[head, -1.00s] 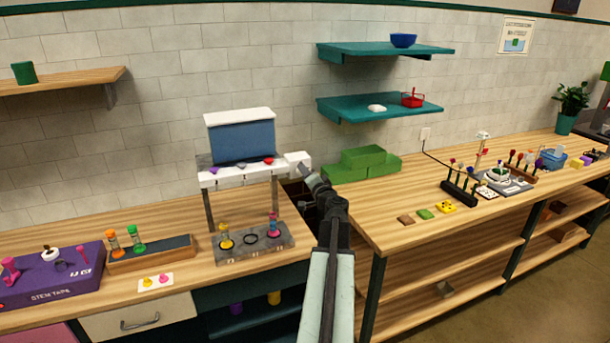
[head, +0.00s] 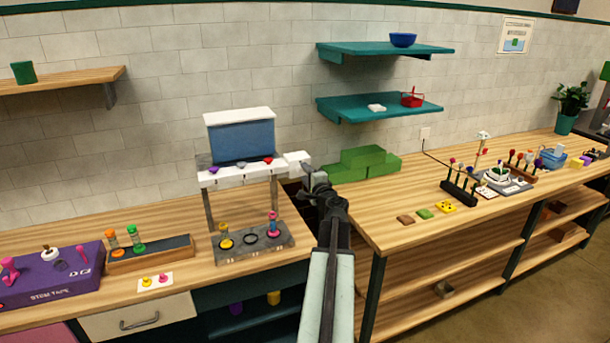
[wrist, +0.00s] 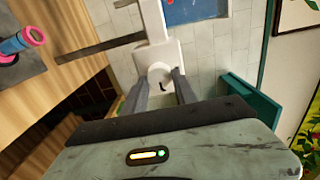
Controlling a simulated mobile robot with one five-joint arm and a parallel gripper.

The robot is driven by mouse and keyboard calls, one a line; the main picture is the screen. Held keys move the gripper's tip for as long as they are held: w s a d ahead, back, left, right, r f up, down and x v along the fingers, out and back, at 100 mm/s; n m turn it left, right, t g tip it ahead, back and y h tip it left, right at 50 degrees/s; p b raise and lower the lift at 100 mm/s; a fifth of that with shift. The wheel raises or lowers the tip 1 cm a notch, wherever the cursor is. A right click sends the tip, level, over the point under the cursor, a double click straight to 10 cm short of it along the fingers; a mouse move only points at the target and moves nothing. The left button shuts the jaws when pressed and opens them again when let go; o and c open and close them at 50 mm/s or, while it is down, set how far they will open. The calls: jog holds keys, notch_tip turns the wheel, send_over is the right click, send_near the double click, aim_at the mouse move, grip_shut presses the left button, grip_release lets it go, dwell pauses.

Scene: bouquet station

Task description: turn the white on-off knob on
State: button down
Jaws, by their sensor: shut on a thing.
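The white on-off knob (wrist: 160,72) shows as a round white disc with a dark mark in the wrist view, on the white end box of the dispenser. In the head view this box (head: 297,157) sits at the dispenser's right end; the knob itself is hidden or too small to make out. My gripper (wrist: 164,86) has its two grey fingers on either side of the knob, shut on it. In the head view my gripper (head: 309,176) is at the lower right of the box.
The dispenser (head: 240,172) has purple, white and red pieces along its front. Below it a grey tray (head: 228,257) holds coloured vials. Green blocks (head: 350,174) stand close to the right of my gripper. Teal shelves (head: 350,110) hang above. A purple tape box (head: 50,282) is at far left.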

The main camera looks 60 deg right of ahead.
dwell(0.3)
jog(key=c, duration=1)
grip_release()
jog(key=shift+w, duration=0.1)
jog(key=v, duration=0.8)
jog(key=shift+d, duration=0.1)
